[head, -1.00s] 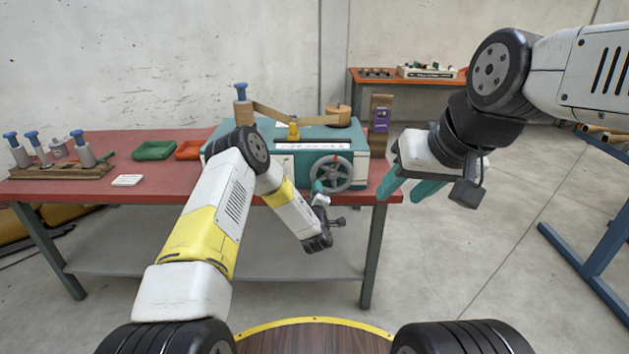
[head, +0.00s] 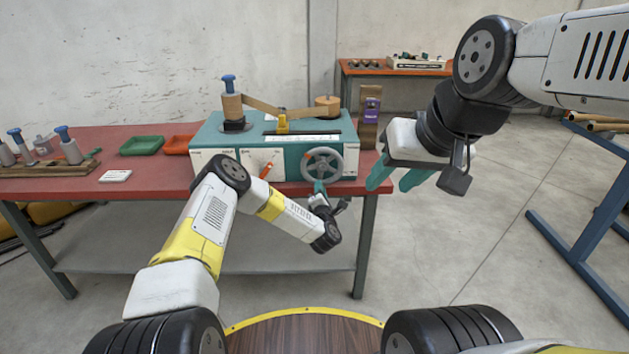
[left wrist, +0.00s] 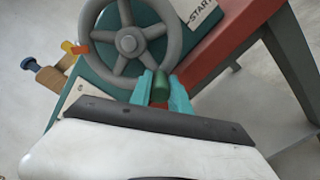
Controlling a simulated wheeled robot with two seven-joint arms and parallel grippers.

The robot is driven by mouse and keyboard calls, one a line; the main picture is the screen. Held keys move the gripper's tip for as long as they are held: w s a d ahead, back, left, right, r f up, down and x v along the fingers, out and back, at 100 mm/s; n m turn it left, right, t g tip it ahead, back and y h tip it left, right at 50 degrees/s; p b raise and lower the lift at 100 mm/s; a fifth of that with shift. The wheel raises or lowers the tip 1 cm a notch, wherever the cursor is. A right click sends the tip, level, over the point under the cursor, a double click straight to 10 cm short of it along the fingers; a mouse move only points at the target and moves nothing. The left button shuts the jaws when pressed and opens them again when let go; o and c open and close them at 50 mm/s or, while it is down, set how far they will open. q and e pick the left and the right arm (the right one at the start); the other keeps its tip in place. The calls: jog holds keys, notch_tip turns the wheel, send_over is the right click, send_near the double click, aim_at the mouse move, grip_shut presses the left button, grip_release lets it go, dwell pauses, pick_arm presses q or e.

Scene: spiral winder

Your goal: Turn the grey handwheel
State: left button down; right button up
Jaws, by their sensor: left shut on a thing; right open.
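The grey handwheel (head: 323,166) is on the front of the teal and white winder (head: 232,140), near its right end. It also shows large in the left wrist view (left wrist: 128,43), with its spokes and hub clear. My left gripper (head: 319,187) is at the wheel's lower edge. In the left wrist view its teal fingers (left wrist: 163,88) are shut around a dark green handle (left wrist: 161,84) at the wheel's rim. My right gripper (head: 393,182) is open and empty, in the air to the right of the winder.
The winder stands on a red-topped table (head: 130,183). A green tray (head: 142,146), a red tray (head: 177,145) and a rack of blue-topped pegs (head: 45,172) lie to its left. A blue frame (head: 575,225) stands far right.

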pick_arm(q)
jog(key=shift+d+f+n, duration=0.15)
jog(key=shift+d+n, duration=0.4)
jog(key=shift+n, duration=0.45)
jog(key=shift+s+d, duration=0.1)
jog(key=c, duration=1.2)
grip_release()
jog(key=shift+c, duration=0.2)
jog(key=s, duration=0.7)
jog(key=shift+s, duration=0.35)
